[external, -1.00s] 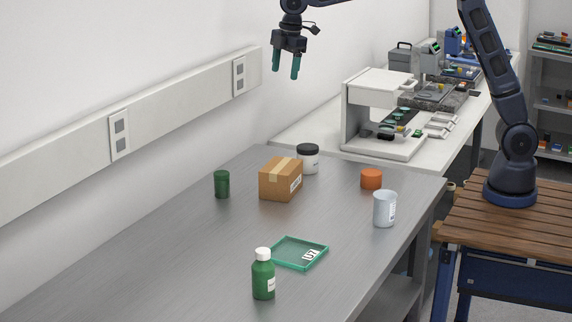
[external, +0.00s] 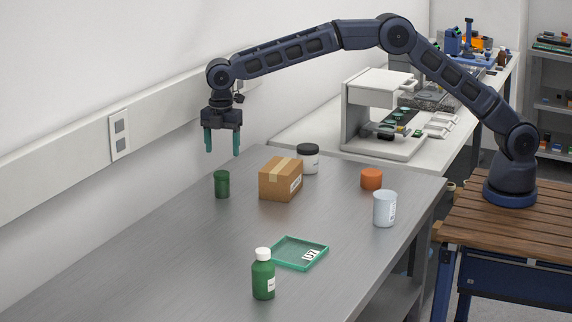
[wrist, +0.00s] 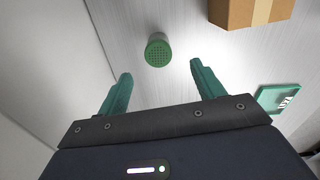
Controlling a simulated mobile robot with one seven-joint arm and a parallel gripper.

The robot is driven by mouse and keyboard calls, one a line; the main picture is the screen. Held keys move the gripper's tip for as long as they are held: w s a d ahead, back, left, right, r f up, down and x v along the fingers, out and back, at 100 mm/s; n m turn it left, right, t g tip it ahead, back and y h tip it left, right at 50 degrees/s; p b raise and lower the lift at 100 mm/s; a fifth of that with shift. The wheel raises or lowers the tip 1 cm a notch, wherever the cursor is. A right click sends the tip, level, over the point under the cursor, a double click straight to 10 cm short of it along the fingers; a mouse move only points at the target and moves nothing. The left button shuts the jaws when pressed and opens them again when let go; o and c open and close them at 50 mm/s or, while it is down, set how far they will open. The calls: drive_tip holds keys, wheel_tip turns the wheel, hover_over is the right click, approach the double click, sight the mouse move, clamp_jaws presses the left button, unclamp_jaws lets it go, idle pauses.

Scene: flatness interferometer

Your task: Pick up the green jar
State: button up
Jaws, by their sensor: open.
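The green jar (external: 221,184) is a small dark green cylinder standing upright at the left of the metal table, left of the cardboard box. In the wrist view its round, dotted green lid (wrist: 158,51) shows from above, ahead of and between my fingertips. My gripper (external: 222,152) points down above the jar, with a gap between the fingertips and the lid. Its two teal fingers, also in the wrist view (wrist: 160,70), are apart with nothing between them. A green bottle with a white cap (external: 263,275) stands at the table's front.
The cardboard box (external: 281,180) stands close to the jar's right, with a black-lidded white jar (external: 308,158) behind it. A green tray (external: 300,252), white cup (external: 385,208) and orange container (external: 371,179) are farther right. The wall is to the left.

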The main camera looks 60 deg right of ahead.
sight(222, 172)
wheel_tip(222, 172, down, 5)
drive_tip(key=shift+r, duration=0.1)
drive_tip(key=shift+w+a+f, duration=0.1)
drive_tip(key=shift+f, duration=1.4)
drive_tip(key=shift+w+a+f, duration=0.1)
drive_tip(key=shift+f, duration=1.35)
drive_tip(key=shift+d, duration=0.1)
drive_tip(key=c, duration=1.1)
